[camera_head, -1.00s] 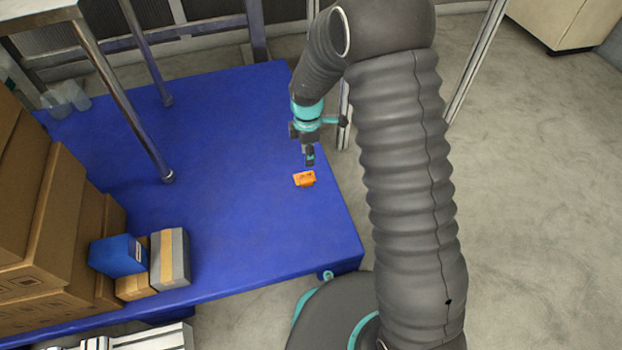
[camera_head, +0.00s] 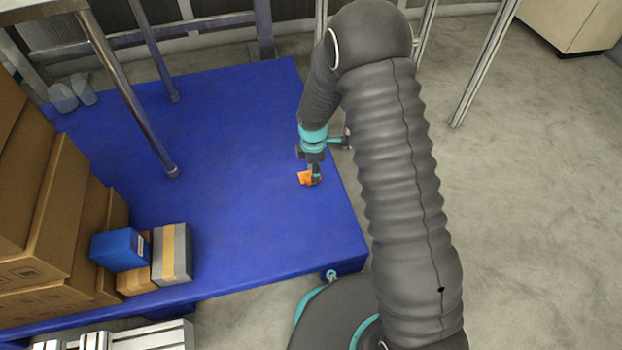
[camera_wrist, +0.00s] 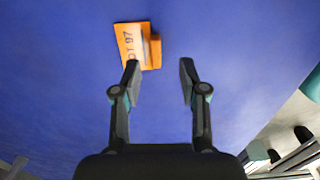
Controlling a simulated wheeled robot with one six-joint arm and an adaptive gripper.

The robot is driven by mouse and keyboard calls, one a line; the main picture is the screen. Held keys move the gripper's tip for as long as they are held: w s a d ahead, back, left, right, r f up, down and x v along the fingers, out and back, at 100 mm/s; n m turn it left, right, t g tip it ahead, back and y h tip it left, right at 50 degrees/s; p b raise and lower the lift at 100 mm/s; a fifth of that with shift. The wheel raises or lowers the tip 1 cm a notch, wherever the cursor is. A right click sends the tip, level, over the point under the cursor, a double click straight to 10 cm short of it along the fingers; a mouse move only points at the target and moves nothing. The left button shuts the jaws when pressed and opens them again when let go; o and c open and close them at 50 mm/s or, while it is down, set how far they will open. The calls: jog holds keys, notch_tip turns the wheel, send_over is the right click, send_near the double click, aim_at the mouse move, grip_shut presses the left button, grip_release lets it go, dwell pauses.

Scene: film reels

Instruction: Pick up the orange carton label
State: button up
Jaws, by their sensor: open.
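The orange carton label (camera_head: 304,177) lies on the blue table (camera_head: 235,220) near its right edge. In the wrist view the label (camera_wrist: 128,42) shows dark printed characters and a raised strip along its right side. My gripper (camera_head: 315,181) is low over the table, right beside the label and partly in front of it in the head view. In the wrist view my gripper (camera_wrist: 160,72) is open and empty. Its left fingertip overlaps the label's lower edge; I cannot tell if they touch. The right finger is over bare blue surface.
Stacked brown cartons (camera_head: 60,220), a blue box (camera_head: 120,249) and a grey box (camera_head: 172,254) stand at the table's left front. A metal post (camera_head: 140,110) rises from the table, and clear containers (camera_head: 70,95) stand at the back left. The table's middle is clear.

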aim_at(310, 176)
jog(key=f, duration=0.4)
jog(key=shift+w+a+f+b, duration=0.15)
jog(key=shift+w+f+b, duration=0.1)
jog(key=shift+b, duration=0.1)
grip_shut()
jog(key=shift+r, duration=0.2)
